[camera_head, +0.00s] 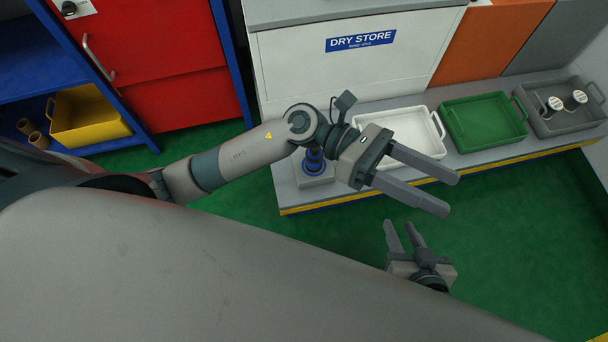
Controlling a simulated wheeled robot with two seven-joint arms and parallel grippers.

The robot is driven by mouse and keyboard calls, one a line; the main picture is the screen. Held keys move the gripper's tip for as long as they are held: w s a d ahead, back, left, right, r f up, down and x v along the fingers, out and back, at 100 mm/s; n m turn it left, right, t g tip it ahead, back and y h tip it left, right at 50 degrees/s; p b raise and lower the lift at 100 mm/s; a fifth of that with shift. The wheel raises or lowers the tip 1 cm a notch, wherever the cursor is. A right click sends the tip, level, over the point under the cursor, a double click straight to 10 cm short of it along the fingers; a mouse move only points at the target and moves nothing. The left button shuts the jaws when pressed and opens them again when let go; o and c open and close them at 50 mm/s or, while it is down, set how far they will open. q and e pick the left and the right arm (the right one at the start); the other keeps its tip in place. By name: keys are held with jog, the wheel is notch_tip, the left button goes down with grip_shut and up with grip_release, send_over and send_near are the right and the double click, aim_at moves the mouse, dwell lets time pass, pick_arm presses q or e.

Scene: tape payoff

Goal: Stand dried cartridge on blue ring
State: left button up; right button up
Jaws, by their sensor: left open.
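A blue ring-like piece (314,166) sits on a small pale block on the grey bench, just below my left forearm, which partly hides it. I cannot tell whether a cartridge stands on it. Two white-topped canisters (555,104) (579,97) are in the grey tray at the far right; I cannot tell whether either is the dried cartridge. My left gripper (451,195) is open and empty, in front of the white tray, to the right of the blue ring. My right gripper (399,226) is lower down, its fingers apart and empty, over the green floor.
A white tray (439,150), a green tray (505,143) and a grey tray (567,131) line the bench (480,158). A cabinet with a DRY STORE sign (361,41) stands behind. At left, a blue shelf holds a yellow bin (85,128) and brown cylinders (37,138).

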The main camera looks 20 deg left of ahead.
pick_arm(q)
jog(key=w+a+r+n+t+h, duration=0.1)
jog(key=w+a+r+n+t, duration=0.25)
jog(key=n+t, duration=0.55)
jog(key=w+a+r+n+t+h, duration=0.1)
jog(key=w+a+r+n+t, duration=0.25)
jog(key=n+t, duration=0.45)
jog(key=w+a+f+n+t+y, duration=0.5)
jog(key=a+f+n+y, duration=0.6)
jog(key=n, duration=1)
jog(key=s+a+f+n+g+y, duration=0.2)
jog(key=s+f+n+g+y, duration=0.1)
jog(key=f, duration=0.6)
jog(key=s+a+f+n+g+y, duration=0.2)
jog(key=s+f+n+g+y, duration=0.1)
jog(key=s+f+n+g, duration=0.3)
jog(key=s+f+n, duration=0.2)
jog(key=s+f, duration=0.1)
jog(key=s, duration=0.1)
jog(key=shift+s+f, duration=0.15)
jog(key=shift+f, duration=0.25)
jog(key=shift+a, duration=0.15)
